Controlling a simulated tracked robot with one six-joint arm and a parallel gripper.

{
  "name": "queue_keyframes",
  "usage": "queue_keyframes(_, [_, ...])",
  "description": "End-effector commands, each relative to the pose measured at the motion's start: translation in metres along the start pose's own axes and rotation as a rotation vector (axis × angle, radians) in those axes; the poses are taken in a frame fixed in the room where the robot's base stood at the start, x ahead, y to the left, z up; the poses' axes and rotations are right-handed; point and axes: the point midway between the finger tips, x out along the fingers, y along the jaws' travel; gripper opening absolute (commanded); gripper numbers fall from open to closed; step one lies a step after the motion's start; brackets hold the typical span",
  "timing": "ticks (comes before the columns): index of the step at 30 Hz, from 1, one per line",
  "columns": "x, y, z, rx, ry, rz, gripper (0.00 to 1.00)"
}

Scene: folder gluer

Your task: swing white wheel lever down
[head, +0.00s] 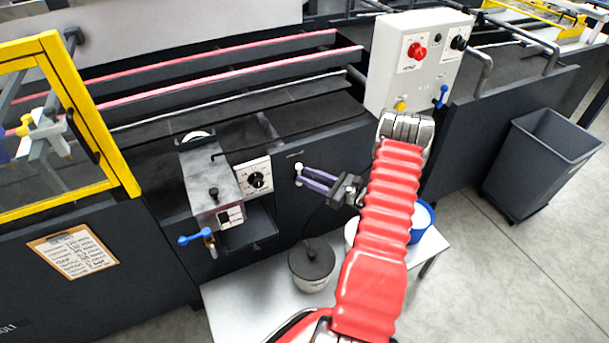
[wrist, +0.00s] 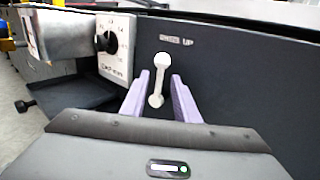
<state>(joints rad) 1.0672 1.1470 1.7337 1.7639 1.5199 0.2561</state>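The white wheel lever (wrist: 157,84) is a short white bar with a rounded knob at each end, standing nearly upright on the dark machine panel. In the head view the lever (head: 299,169) is small and partly covered by my fingers. My gripper (head: 303,174) reaches the panel from the right with purple fingers. In the wrist view my gripper (wrist: 160,76) is open, one finger on each side of the lever, with visible gaps. I cannot tell how deep the fingertips are relative to the lever.
A dial box (wrist: 108,40) is left of the lever, with a metal glue unit (head: 208,185) and a blue-handled valve (head: 197,239). A white table (head: 243,300) with a lidded pot (head: 311,265) stands below. A control box (head: 415,60) is up right.

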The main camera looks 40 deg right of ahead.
Motion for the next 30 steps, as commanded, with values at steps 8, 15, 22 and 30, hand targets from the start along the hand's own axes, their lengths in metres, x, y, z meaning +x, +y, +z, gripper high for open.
queue_keyframes(8, [0.02,0.0,0.0,0.0,0.001,0.0,0.28])
queue_keyframes(15, [0.02,0.0,0.0,0.0,0.0,0.0,0.28])
queue_keyframes(22, [0.02,0.0,0.0,0.0,0.0,0.0,0.12])
queue_keyframes(30, [0.02,0.0,0.0,0.0,0.0,0.0,0.0])
